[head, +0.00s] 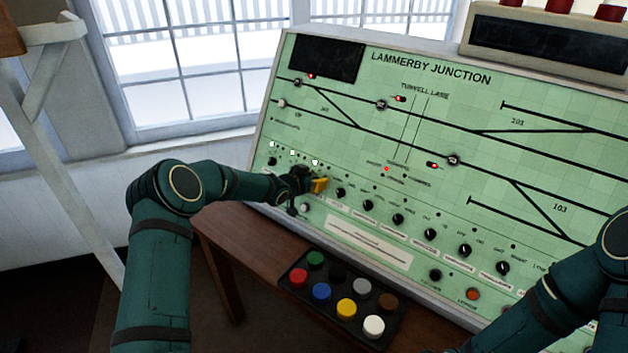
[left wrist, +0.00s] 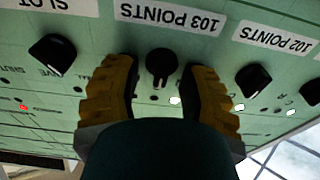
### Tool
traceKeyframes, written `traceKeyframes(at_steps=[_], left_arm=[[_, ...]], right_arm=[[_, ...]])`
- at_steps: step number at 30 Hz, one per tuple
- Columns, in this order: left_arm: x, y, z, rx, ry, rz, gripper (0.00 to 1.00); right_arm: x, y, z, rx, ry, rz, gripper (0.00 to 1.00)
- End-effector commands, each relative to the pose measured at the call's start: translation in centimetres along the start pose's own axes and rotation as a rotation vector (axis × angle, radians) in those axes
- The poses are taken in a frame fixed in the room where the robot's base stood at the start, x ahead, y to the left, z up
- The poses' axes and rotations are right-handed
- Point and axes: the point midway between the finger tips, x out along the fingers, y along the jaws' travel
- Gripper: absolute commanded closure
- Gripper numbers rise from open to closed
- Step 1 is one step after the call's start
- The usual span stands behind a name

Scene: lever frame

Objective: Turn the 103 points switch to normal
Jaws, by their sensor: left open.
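The 103 points switch (left wrist: 161,63) is a round black knob beside its white "103 POINTS" label (left wrist: 171,17), which reads upside down in the left wrist view. The knob's pointer end is toward the bottom of that view. A lit white lamp (left wrist: 175,100) is just below it to the right. My left gripper (left wrist: 160,76) is open, its yellow-padded fingers on either side of the knob with gaps showing. In the head view my left gripper (head: 313,183) is at the panel's lower left and hides the knob. My right arm shows at the right edge, its gripper out of view.
The 102 points knob (left wrist: 253,80) and the slot knob (left wrist: 51,54) flank the switch closely. The green sloping panel (head: 440,130) carries a row of knobs. A black tray (head: 330,322) of several coloured round pieces stands on the wooden desk (head: 235,232) below.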

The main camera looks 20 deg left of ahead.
Motion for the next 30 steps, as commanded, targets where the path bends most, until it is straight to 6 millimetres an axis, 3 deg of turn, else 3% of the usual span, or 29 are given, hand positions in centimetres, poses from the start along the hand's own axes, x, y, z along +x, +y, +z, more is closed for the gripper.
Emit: traceKeyframes(at_steps=[5, 9, 30], left_arm=[[-0.01, 0.0, -0.04, 0.0, 0.001, 0.0, 0.59], [-0.02, 0.0, -0.04, 0.0, 0.001, 0.0, 1.0], [0.03, -0.04, 0.04, -0.085, 0.002, -0.007, 1.0]], right_arm=[[-0.01, 0.0, 0.0, 0.0, 0.0, 0.0, 1.0], [0.0, 0.0, -0.01, 0.0, 0.0, 0.0, 1.0], [0.22, 0.08, 0.07, 0.0, -0.001, 0.0, 1.0]])
